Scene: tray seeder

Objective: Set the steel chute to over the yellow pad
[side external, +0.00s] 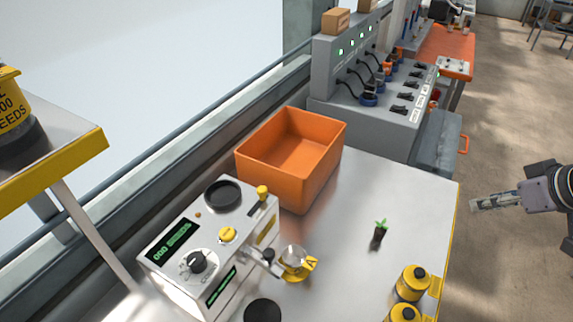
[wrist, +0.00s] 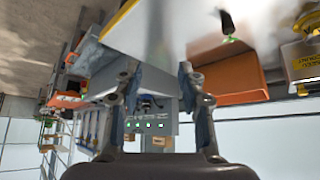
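The steel chute (side external: 264,263) is a short, narrow grey spout on the front of the white seeder machine (side external: 212,245) in the side external view. It slopes down to the right, with its lower end close to a clear round cup (side external: 293,258). A yellow pad with a dark mark (side external: 311,266) shows at the cup's right side; the cup hides part of it. Whether the chute's end is over the pad or beside it, I cannot tell. My gripper (side external: 490,202) is far to the right, beyond the bench edge and apart from the chute. In the wrist view its fingers (wrist: 158,74) are spread and empty.
An orange bin (side external: 320,133) stands behind the seeder. A small seedling (side external: 380,231) stands on the bench (side external: 415,195). Yellow-capped canisters (side external: 412,283) stand at the front right edge. A black disc (side external: 262,311) lies near the seeder. A grey switch console (side external: 345,75) is at the back.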

